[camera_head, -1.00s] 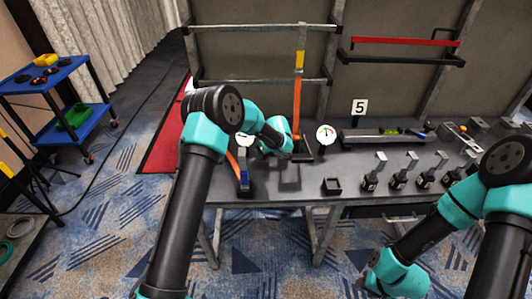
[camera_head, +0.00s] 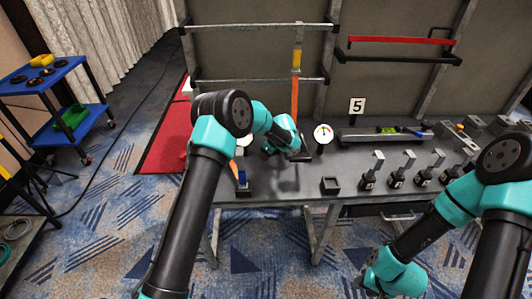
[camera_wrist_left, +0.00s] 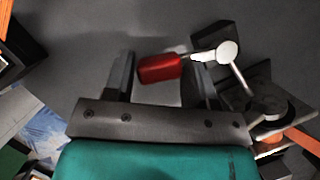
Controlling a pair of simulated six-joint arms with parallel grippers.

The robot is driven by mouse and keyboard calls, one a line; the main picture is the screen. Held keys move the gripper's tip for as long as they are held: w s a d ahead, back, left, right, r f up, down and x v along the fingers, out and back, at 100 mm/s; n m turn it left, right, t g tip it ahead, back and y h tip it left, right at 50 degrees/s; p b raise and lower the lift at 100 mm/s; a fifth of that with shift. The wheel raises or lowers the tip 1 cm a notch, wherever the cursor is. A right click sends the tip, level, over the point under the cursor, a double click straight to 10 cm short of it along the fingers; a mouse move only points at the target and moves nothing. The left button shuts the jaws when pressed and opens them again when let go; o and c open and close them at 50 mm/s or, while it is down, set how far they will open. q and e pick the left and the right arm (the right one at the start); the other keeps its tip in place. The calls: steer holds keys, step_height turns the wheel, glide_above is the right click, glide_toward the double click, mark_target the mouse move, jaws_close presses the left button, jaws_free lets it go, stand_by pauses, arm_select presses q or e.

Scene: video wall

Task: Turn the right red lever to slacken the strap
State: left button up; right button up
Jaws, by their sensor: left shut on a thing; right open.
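The red lever (camera_wrist_left: 160,68) shows in the left wrist view as a short red grip on a pale metal arm, between the two fingers of my left gripper (camera_wrist_left: 165,80). My left gripper is shut on it. In the head view this gripper (camera_head: 303,152) is low over the bench, and the lever is hidden by my arm. An orange strap (camera_head: 295,98) with a yellow part hangs from the top rail behind it. My right gripper (camera_head: 361,286) is open and empty, low in front of the bench at the bottom edge, mostly hidden by its wrist.
A round white gauge (camera_head: 323,134) stands close right of my left gripper. A small black open box (camera_head: 330,185) and several dark clamp-like fixtures (camera_head: 397,175) line the bench front. A number 5 sign (camera_head: 357,105) stands behind. A blue cart (camera_head: 50,78) is far left.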

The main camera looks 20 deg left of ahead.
arm_select(q)
steer(key=o, duration=1.3)
steer(key=shift+c, duration=0.2)
steer(key=v, duration=1.7)
steer(key=shift+r, duration=0.2)
